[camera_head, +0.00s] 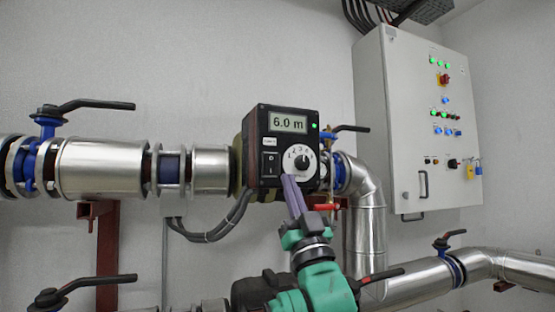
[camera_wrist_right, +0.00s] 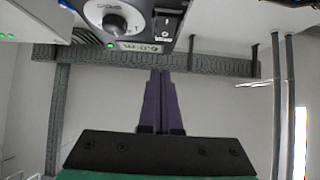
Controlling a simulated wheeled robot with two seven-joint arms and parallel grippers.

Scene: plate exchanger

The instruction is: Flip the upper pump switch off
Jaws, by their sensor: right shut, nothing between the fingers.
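The upper pump's black control box (camera_head: 258,190) sits on the upper pipe, with a display (camera_head: 289,123) reading 6.0 m and a lit green light (camera_head: 315,126). Its black rocker switch (camera_head: 270,163) is left of the round dial (camera_head: 302,160); which side is pressed is too small to tell. My right gripper (camera_head: 290,179) is shut and empty, its purple fingers overlapping the dial's lower edge, below and right of the switch. In the wrist view, the box appears inverted, with the switch (camera_wrist_right: 165,22) above my fingertips (camera_wrist_right: 161,72). Contact cannot be told. My left gripper is not in view.
A grey control cabinet (camera_head: 400,150) with lit buttons hangs at the right. Black valve levers (camera_head: 97,105) (camera_head: 350,128) stick out along the upper pipe. A lower pump (camera_head: 252,290) is partly hidden behind my right arm. Cables (camera_head: 215,235) hang below the box.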

